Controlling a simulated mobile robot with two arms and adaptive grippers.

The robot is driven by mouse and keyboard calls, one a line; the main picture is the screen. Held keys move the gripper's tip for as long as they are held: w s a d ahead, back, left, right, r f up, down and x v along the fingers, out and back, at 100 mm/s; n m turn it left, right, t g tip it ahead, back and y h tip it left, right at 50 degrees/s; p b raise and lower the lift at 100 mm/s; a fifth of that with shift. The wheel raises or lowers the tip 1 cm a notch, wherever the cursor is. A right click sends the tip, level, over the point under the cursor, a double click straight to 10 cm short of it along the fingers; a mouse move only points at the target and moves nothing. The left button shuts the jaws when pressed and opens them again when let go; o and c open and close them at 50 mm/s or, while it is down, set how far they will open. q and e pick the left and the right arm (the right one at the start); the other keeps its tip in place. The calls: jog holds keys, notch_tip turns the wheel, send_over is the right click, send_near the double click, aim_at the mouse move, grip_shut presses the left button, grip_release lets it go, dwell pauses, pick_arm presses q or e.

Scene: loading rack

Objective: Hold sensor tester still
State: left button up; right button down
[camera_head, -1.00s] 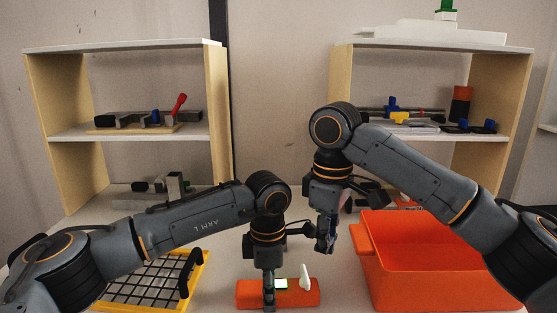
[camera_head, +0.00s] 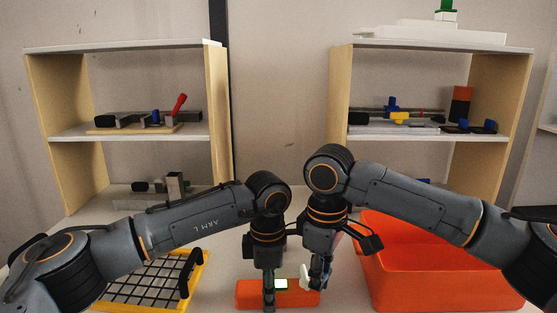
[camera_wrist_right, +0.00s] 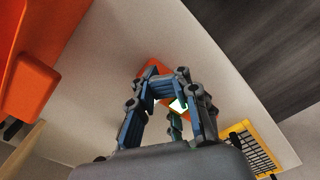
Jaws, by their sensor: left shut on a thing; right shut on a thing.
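The sensor tester (camera_head: 248,291) is an orange-red block with a small green-and-white screen (camera_head: 281,284) and a white upright piece (camera_head: 305,277). It lies flat on the table at the front middle. My left gripper (camera_head: 269,292) is shut on it, left of the screen. My right gripper (camera_head: 319,284) is lowered at its right end, close beside the white piece. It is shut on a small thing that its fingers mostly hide. In the right wrist view the tester (camera_wrist_right: 153,70) shows beyond my right gripper's fingers (camera_wrist_right: 178,92).
A large orange-red bin (camera_head: 430,282) stands right of the tester. A yellow tray with a black grid (camera_head: 145,280) lies at left. Two shelves (camera_head: 130,135) (camera_head: 430,135) with tools stand behind. Both arms are close together over the tester.

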jog(key=shift+w+a, duration=0.35)
jog(key=shift+w, duration=0.15)
dwell(1.0)
jog(key=shift+w+d+f, duration=0.1)
jog(key=shift+w+d, duration=0.15)
dwell(0.4)
jog(key=shift+w+d, duration=0.35)
jog(key=shift+w, duration=0.3)
jog(key=shift+w, duration=0.2)
jog(key=shift+d, duration=0.1)
dwell(0.3)
